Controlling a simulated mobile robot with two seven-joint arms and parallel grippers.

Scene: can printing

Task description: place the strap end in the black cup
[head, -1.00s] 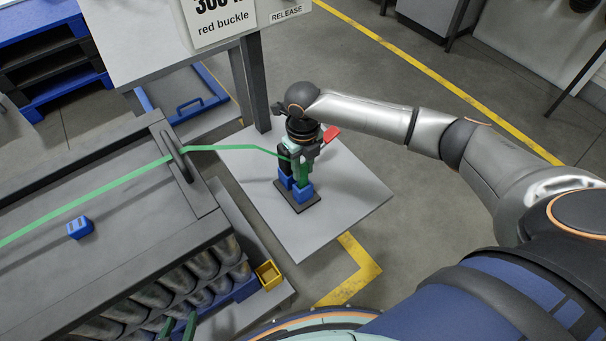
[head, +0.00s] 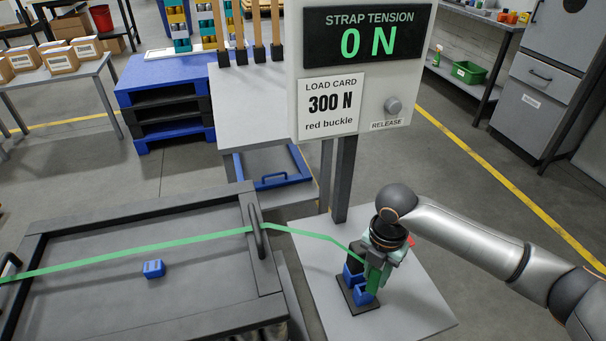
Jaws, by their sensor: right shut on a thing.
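A green strap (head: 130,262) runs across the top of the grey case, passes a dark upright loop (head: 258,228) at its right edge and slopes down to my right gripper (head: 373,270). My right gripper points down over the small grey table and is shut on the strap end (head: 375,280), which hangs as a short green piece between its fingers. Just under and beside it, a blue and black fixture (head: 362,296) stands on a dark base plate. A black part of it is partly hidden by the gripper; I cannot tell whether it is a cup. My left gripper is out of view.
A post carries a panel (head: 398,22) reading strap tension 0 N, a 300 N red buckle card (head: 331,105) and a release knob (head: 393,104). A blue block (head: 154,269) lies on the case (head: 90,290). The front of the small table (head: 415,315) is clear.

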